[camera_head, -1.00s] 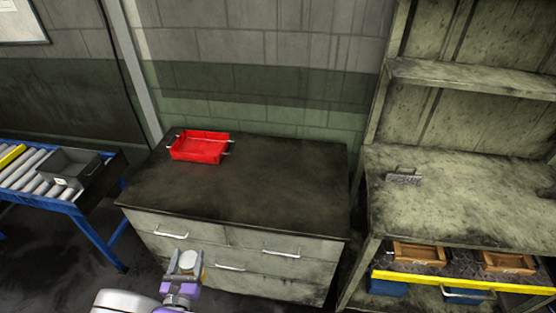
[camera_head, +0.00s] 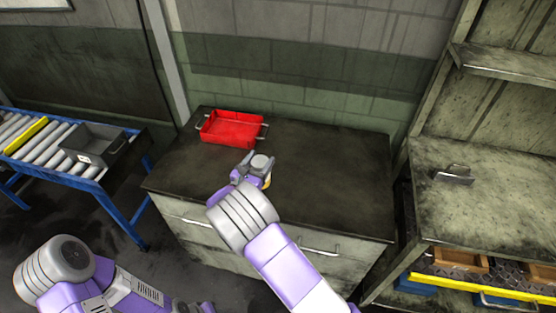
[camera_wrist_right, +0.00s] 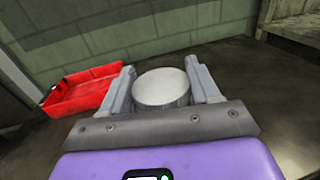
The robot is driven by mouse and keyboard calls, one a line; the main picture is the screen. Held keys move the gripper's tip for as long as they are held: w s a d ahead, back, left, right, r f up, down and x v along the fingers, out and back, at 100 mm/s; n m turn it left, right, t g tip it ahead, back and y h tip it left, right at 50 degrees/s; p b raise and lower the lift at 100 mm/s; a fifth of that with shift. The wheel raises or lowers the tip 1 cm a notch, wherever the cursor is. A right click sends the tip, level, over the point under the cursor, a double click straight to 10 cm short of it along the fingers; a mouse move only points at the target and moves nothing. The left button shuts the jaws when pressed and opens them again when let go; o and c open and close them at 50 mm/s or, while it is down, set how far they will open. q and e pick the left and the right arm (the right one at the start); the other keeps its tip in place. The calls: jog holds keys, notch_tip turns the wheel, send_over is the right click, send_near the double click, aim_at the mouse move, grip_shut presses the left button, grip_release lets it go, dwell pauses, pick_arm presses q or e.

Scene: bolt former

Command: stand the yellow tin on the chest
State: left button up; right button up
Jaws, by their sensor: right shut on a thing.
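The chest (camera_head: 330,178) is a grey drawer unit with a dark top in the middle of the head view. My right gripper (camera_head: 255,163) is over the front part of that top, shut on the yellow tin (camera_head: 267,182). The tin's pale round lid faces up and a sliver of its yellow side shows. In the right wrist view the lid (camera_wrist_right: 161,88) sits between the two fingers, and the tin looks upright. My wrist hides its base, so I cannot tell whether it touches the top. My left arm shows at lower left, but its gripper is not visible.
A red tray (camera_head: 232,128) with wire handles stands at the back left of the chest top. The top's right side is clear. A roller conveyor with a grey bin (camera_head: 97,146) is at left. A workbench (camera_head: 500,205) with a small metal object (camera_head: 454,175) is at right.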

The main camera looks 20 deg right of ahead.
jog(key=w+d+r, duration=0.1)
jog(key=w+r, duration=0.3)
jog(key=shift+n+y, duration=0.3)
jog(key=f, duration=0.3)
jog(key=f+b, duration=0.1)
jog(key=f, duration=0.2)
jog(key=w+f+b, duration=0.1)
jog(key=f, duration=0.2)
jog(key=shift+d+f, duration=0.2)
jog(key=shift+d, duration=0.1)
jog(key=o, duration=1.6)
jog(key=shift+f, duration=0.1)
jog(key=shift+c, duration=0.2)
